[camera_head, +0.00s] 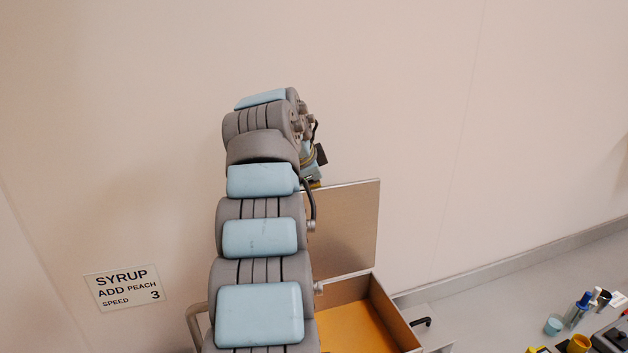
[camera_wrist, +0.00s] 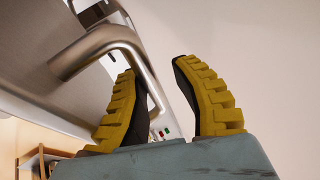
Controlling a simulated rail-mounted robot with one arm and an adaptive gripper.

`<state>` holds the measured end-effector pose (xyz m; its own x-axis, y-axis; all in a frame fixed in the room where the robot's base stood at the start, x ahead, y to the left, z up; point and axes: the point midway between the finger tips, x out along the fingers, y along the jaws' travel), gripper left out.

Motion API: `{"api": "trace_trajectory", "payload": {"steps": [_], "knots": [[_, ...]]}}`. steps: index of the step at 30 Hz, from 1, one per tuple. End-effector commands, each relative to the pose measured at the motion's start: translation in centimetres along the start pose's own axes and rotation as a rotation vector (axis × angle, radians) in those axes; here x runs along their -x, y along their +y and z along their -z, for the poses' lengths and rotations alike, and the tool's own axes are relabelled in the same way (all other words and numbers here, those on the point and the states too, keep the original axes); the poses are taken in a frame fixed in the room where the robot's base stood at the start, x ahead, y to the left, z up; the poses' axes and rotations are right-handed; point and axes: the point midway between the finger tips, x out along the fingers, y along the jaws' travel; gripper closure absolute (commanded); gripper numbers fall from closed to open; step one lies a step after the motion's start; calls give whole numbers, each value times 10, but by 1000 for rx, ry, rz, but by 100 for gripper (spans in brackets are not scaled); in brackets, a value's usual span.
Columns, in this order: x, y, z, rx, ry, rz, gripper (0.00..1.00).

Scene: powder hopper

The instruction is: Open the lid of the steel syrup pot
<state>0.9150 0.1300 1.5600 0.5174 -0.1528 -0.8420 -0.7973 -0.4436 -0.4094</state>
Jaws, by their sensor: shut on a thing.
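The steel syrup pot (camera_head: 387,304) is a square-cornered box with orange syrup inside, low in the middle of the head view. Its flat steel lid (camera_head: 348,228) stands raised, nearly upright, along the far side of the opening. In the wrist view the lid (camera_wrist: 50,28) fills the left, with a bent round steel handle (camera_wrist: 108,38). My gripper (camera_wrist: 155,66) has its two yellow ridged fingers at this handle and is shut on it; the left finger hides part of the bar. In the head view my gripper (camera_head: 314,181) is small, at the lid's top edge, mostly hidden by my arm.
A sign (camera_head: 125,288) reading SYRUP, ADD PEACH, SPEED 3 is on the wall at left. The plain wall behind is clear.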

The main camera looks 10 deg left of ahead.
Motion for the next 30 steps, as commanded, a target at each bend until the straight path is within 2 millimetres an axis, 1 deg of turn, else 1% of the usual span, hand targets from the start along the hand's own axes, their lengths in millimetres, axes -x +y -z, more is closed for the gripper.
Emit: {"api": "trace_trajectory", "payload": {"steps": [1,14,15,16,25,30], "knots": [[-15,10,-3,2,-7,-29,100],[-15,11,-2,2,-6,-33,100],[-15,11,-2,1,-6,-33,63],[-15,11,-2,1,-6,-33,57],[-15,12,-2,1,-7,-35,57],[-9,7,-1,1,-4,-23,57]]}}
